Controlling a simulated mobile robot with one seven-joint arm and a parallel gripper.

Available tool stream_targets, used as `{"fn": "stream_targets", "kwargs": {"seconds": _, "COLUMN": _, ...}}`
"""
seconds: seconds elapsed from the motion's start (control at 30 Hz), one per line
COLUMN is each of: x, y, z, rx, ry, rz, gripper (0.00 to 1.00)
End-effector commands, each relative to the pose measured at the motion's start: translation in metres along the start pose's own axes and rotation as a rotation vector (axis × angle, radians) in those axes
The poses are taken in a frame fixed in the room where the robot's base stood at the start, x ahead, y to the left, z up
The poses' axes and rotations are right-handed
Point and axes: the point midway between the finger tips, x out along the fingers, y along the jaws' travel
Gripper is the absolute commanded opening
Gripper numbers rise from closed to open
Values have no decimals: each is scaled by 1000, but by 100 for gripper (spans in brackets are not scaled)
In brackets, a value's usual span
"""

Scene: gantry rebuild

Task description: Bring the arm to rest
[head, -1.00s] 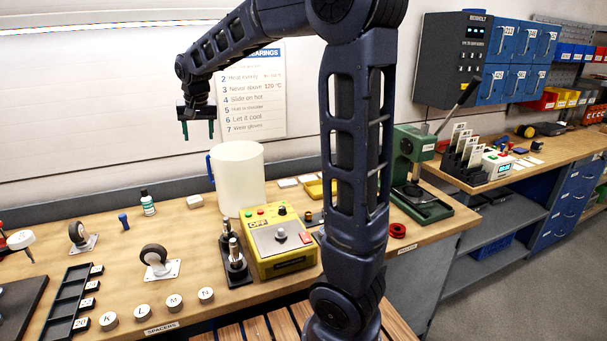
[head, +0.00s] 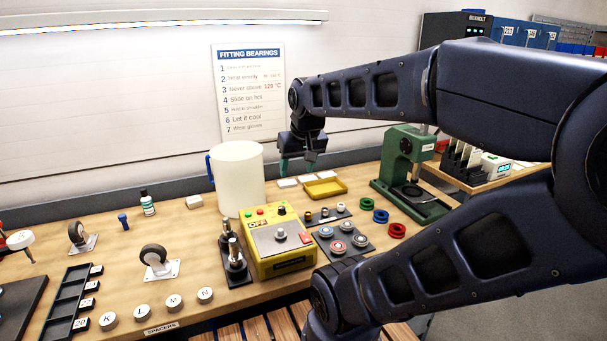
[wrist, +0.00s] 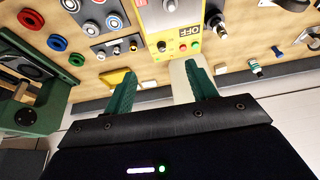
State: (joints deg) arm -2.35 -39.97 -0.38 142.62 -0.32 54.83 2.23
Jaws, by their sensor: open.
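My gripper (head: 297,163) hangs from my arm in the head view, above the back of the bench and right of the white cylindrical container (head: 238,178). In the wrist view my gripper (wrist: 160,88) shows two green fingers spread wide apart, with nothing between them. My arm reaches in from the right of the head view, bent at the elbow. The yellow heater box (head: 279,243), marked OFF, stands in front of the white container and also shows in the wrist view (wrist: 178,30).
A green press (head: 405,170) stands to the right of my gripper. A yellow tray (head: 325,188) and white blocks lie below it. Green, blue and red rings (head: 381,216) lie near the press. Casters (head: 154,258) and lettered spacers (head: 141,312) fill the left front.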

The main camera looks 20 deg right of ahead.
Motion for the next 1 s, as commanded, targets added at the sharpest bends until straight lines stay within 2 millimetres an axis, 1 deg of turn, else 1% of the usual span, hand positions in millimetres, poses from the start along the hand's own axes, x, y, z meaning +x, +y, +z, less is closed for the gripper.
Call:
{"fn": "stream_targets", "kwargs": {"seconds": 0.03, "x": 1, "y": 3, "z": 10, "rx": 1, "ry": 5, "rz": 6, "gripper": 57}}
{"fn": "stream_targets", "kwargs": {"seconds": 0.1, "x": 2, "y": 6, "z": 18, "rx": -2, "ry": 7, "rz": 11, "gripper": 57}}
{"fn": "stream_targets", "kwargs": {"seconds": 0.2, "x": 4, "y": 7, "z": 25, "rx": -4, "ry": 7, "rz": 14, "gripper": 57}}
{"fn": "stream_targets", "kwargs": {"seconds": 1.0, "x": 4, "y": 7, "z": 26, "rx": -5, "ry": 8, "rz": 14, "gripper": 57}}
